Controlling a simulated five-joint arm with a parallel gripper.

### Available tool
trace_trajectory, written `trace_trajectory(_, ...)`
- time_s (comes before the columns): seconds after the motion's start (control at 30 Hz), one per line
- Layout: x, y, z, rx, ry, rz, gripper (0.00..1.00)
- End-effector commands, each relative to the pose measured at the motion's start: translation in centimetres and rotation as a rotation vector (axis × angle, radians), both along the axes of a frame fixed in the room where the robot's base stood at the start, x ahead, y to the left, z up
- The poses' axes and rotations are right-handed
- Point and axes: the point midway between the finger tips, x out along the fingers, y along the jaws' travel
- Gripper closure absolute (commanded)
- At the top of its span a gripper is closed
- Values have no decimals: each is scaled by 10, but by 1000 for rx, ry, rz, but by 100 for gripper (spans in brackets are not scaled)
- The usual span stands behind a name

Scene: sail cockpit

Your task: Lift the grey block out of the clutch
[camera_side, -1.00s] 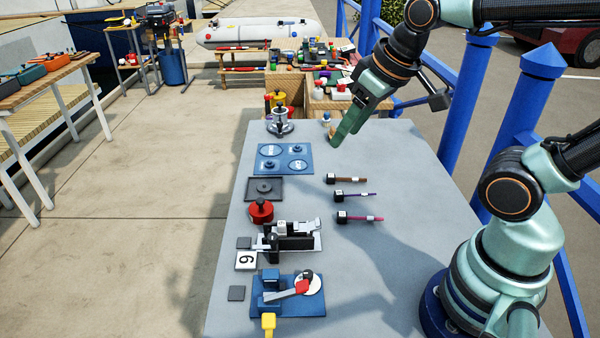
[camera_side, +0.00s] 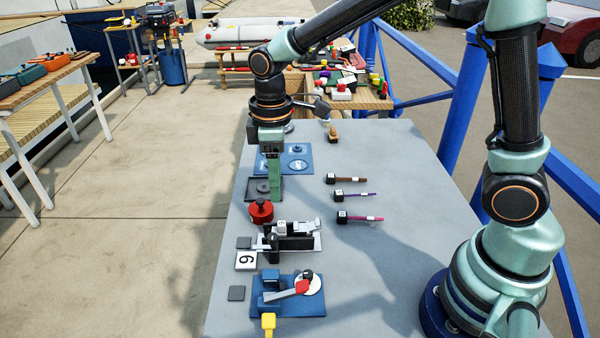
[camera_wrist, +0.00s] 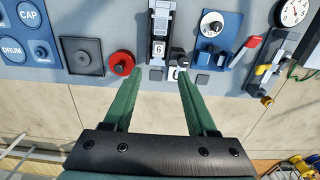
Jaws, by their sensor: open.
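The clutch (camera_side: 295,243) is a black and white device on the grey table, left of its middle in the side view. A light grey block (camera_side: 281,228) sits upright in it. In the wrist view the clutch (camera_wrist: 158,22) is at top centre, with the block (camera_wrist: 158,48) near its front end, apparently marked with a digit.
A red knob (camera_side: 261,211) stands between the dark plate (camera_side: 252,191) and the clutch. A blue base with a lever (camera_side: 290,300) is nearer.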

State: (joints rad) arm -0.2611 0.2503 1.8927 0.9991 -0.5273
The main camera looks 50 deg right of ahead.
Motion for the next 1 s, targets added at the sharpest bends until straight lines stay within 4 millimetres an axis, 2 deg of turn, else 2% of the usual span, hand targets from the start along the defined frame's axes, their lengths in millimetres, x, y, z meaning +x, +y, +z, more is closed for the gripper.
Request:
trace_trajectory(0.1, -1, -1, -23, -1, 6, -1, 43)
trace_trajectory(0.23, -1, -1, -42, -1, 4, -2, 43)
trace_trajectory(0.47, -1, -1, -58, -1, 2, -3, 43)
trace_trajectory(0.8, -1, -5, -101, -1, 4, -3, 43)
trace_trajectory(1.0, 0, -4, -107, 0, 0, -3, 43)
